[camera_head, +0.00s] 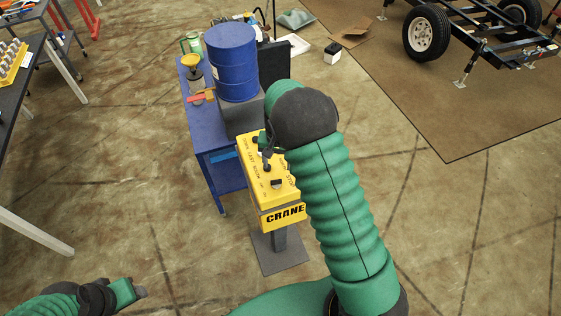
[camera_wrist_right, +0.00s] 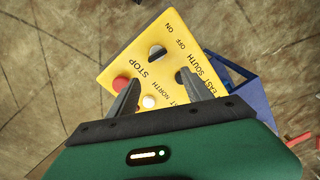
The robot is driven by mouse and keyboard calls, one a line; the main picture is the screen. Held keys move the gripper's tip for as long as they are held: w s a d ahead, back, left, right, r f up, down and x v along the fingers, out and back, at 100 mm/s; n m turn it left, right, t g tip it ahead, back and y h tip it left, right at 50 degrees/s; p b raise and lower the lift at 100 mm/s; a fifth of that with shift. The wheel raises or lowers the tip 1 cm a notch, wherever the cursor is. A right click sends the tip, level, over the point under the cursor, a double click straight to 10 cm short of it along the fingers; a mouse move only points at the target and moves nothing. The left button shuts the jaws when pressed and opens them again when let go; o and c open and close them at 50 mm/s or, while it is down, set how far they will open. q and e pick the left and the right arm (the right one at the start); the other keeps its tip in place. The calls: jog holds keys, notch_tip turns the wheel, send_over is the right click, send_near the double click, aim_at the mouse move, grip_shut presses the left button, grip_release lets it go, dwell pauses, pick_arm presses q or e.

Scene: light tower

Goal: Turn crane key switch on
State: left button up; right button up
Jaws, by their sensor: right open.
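The yellow crane control box (camera_head: 284,215) stands on a post, with its labelled top panel facing up. In the right wrist view, the panel (camera_wrist_right: 120,66) carries a dark and light round switch (camera_wrist_right: 157,52) beside the words ON and OFF. In the head view, a dark switch (camera_head: 276,183) shows near the front of the panel. My right gripper (camera_head: 266,152) is over the back part of the panel. In the wrist view its two fingers (camera_wrist_right: 160,84) are apart and empty, with the switch beyond their tips. My left gripper (camera_head: 138,292) is low at the left, away from the box; its jaws are unclear.
A red STOP button (camera_wrist_right: 120,84), a white button (camera_wrist_right: 149,101) and a dark knob (camera_wrist_right: 181,76) lie close to my right fingers. A blue cart (camera_head: 222,178) with a blue barrel (camera_head: 232,65) stands behind the box.

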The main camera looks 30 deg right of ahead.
pick_arm(q)
notch_tip(320, 180, up, 10)
jog(key=a+p, duration=0.1)
jog(key=p, duration=0.9)
jog(key=shift+w+a, duration=0.2)
pick_arm(e)
notch_tip(320, 180, up, 14)
jog(key=a, duration=0.1)
jog(key=shift+w, duration=0.3)
